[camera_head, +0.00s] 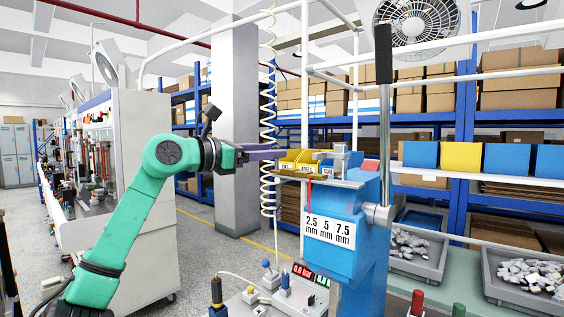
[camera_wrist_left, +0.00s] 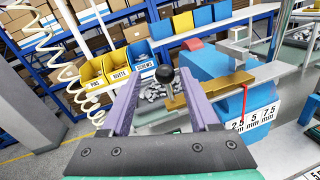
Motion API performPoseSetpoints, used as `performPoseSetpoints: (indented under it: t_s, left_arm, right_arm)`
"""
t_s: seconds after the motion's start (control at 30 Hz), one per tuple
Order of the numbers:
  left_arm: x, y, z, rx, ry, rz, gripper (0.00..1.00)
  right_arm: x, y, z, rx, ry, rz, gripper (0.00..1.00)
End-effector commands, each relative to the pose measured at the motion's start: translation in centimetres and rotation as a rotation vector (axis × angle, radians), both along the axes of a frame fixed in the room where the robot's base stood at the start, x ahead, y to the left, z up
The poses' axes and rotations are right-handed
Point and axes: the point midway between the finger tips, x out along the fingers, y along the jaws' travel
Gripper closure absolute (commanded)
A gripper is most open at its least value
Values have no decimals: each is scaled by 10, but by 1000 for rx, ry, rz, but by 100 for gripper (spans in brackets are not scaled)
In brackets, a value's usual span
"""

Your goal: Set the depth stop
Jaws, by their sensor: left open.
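The depth stop shows in the left wrist view as a brass slider (camera_wrist_left: 230,86) on a flat metal bar, with a black ball knob (camera_wrist_left: 165,74) at its near end. A blue press head (camera_head: 338,236) carries a white label (camera_head: 329,228) reading 2.5, 5 and 7.5 mm; the label also shows in the left wrist view (camera_wrist_left: 252,118). My left gripper (camera_head: 284,153) is level with the top of the press, to its left. Its lilac fingers are open, and the knob appears between them in the wrist view; the depth gap is unclear. My right gripper is not visible.
Yellow and blue bins (camera_head: 297,160) marked pins, rivets and screws sit behind the gripper. A tall lever (camera_head: 384,120) with a black grip stands right of the press. Grey trays (camera_head: 415,256) of metal parts lie on the right bench. A coiled hose (camera_head: 268,120) hangs behind.

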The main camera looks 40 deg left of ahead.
Motion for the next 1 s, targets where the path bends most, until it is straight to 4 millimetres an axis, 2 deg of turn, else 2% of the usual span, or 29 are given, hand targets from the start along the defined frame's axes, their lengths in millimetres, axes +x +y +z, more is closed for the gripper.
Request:
performPoseSetpoints:
  t_s: [0.03, 0.2, 0.4, 0.53, 1.0]
  left_arm:
    - [-11, 3, -8, 3, 0, 4, 39]
    - [-52, 11, -8, 2, -2, 4, 39]
    - [-87, 17, -4, 0, -1, 2, 39]
    - [-92, 18, -1, 0, -1, 2, 39]
    - [-91, 18, 0, 0, -1, 1, 39]
  right_arm:
    - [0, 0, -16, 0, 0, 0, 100]
    - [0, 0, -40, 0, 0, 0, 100]
    - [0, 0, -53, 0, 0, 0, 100]
    - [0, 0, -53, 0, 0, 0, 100]
    - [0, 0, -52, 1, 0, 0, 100]
